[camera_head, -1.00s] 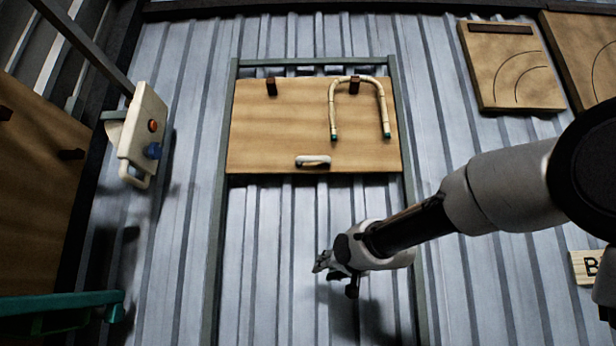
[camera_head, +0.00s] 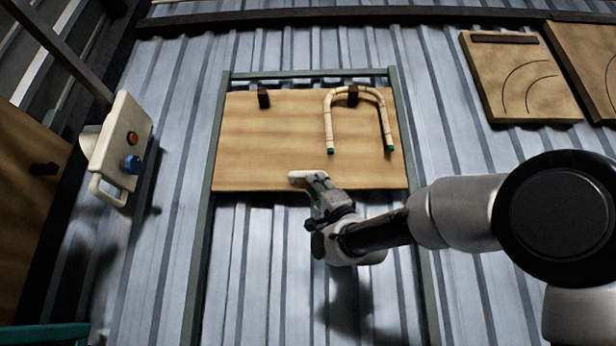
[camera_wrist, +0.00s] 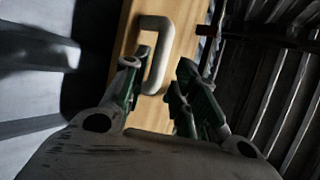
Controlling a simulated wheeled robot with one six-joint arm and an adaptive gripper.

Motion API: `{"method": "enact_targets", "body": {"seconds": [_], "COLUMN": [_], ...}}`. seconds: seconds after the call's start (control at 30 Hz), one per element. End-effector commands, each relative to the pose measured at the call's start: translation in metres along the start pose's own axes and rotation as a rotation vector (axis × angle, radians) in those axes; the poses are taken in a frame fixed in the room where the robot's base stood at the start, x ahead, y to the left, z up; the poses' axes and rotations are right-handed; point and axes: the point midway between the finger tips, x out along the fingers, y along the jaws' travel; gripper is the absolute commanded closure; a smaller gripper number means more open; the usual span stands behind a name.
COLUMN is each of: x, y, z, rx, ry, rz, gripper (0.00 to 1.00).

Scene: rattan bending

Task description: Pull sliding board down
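The sliding board (camera_head: 265,140) is a wooden panel in a grey-green frame (camera_head: 214,150) on the corrugated wall. A white handle (camera_head: 296,176) sits near its lower edge, and it also shows in the wrist view (camera_wrist: 166,40). My gripper (camera_head: 316,186) is at the handle's right part, which it partly hides in the head view. In the wrist view my gripper (camera_wrist: 163,66) is open, with its fingers spread to either side of the handle's near end. I cannot tell whether a finger touches the handle.
A bent rattan piece (camera_head: 328,120) hangs from a dark peg (camera_head: 353,96) on the board; another peg (camera_head: 264,98) is bare. A white control box (camera_head: 118,145) with red and blue buttons stands at left. A wooden panel with curved lines (camera_head: 515,85) is at upper right. The wall below the board is clear.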

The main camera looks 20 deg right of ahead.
Motion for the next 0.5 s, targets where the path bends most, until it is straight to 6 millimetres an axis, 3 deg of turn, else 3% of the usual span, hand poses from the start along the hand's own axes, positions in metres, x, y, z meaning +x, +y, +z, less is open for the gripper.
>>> {"method": "enact_targets", "body": {"seconds": [0.3,0.5], "x": [0.052,0.068], "y": [0.001,0.001], "z": [0.001,0.001], "rx": [-0.002,-0.003], "ry": [-0.001,-0.001], "rz": [0.001,0.003], "gripper": [0.72,0.72]}}
